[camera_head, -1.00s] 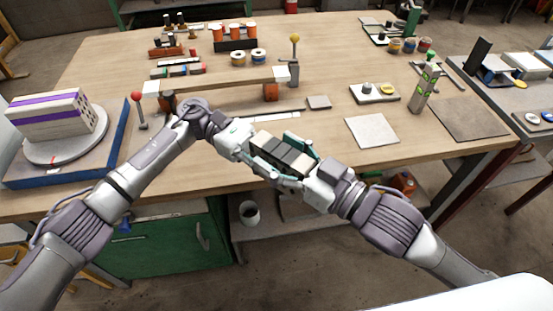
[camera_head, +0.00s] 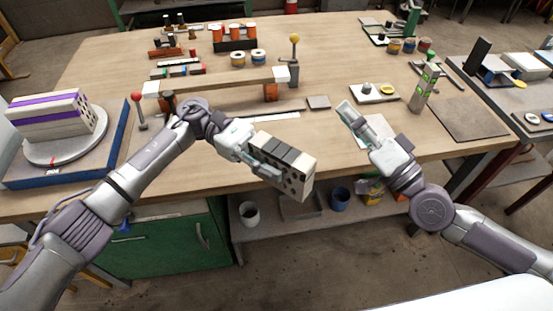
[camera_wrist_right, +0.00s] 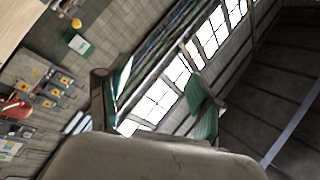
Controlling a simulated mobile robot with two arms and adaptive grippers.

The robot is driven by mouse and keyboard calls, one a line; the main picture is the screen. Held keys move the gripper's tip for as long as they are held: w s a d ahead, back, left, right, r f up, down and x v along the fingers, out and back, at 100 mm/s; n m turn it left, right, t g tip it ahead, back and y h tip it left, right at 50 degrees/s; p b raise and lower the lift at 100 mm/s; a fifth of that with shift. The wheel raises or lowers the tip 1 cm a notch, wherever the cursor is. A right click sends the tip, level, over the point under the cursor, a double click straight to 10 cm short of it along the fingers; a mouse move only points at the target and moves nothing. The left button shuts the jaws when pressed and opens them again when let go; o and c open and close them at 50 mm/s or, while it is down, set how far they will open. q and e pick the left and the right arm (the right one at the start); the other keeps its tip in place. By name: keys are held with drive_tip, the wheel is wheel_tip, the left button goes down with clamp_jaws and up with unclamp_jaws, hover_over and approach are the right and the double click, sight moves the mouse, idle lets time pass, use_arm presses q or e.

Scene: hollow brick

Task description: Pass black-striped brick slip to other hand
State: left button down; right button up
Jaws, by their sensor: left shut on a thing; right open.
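The black-striped brick slip (camera_head: 296,178) is a pale block with dark bands across its top and small holes in its end face. My left gripper (camera_head: 262,158) is shut on its left end and holds it in the air at the table's front edge.
A turntable (camera_head: 65,140) with a purple-striped block stands on a blue board at the left. A long raised bar (camera_head: 215,85) lies behind my left gripper. A grey post with green marks (camera_head: 424,90) stands at the right. A lower shelf (camera_head: 300,228) holds cups.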

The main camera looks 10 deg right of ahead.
drive_tip(key=s+d+f+n+g+h, duration=0.3)
drive_tip(key=d+f, duration=0.2)
drive_tip(key=f, duration=1.2)
drive_tip(key=s+d+f+n+g+h, duration=0.2)
drive_tip(key=d+f+n+g+h, duration=0.15)
drive_tip(key=f, duration=1.25)
drive_tip(key=s+d+f+n+g+h, duration=0.3)
drive_tip(key=d+f, duration=0.2)
drive_tip(key=f, duration=1.2)
drive_tip(key=s+a+f+m+g+h, duration=0.1)
drive_tip(key=s+f+m+g+h, duration=0.15)
drive_tip(key=s+f, duration=1)
drive_tip(key=s+a+f+g, duration=0.2)
drive_tip(key=s+a+f, duration=0.1)
drive_tip(key=s, duration=0.6)
drive_tip(key=s+a+f+g+y, duration=0.1)
drive_tip(key=s+a+f+g, duration=0.2)
drive_tip(key=s+a, duration=0.3)
drive_tip(key=s+f, duration=0.1)
drive_tip(key=s, duration=0.2)
drive_tip(key=shift+s, duration=0.2)
drive_tip(key=shift+f, duration=0.1)
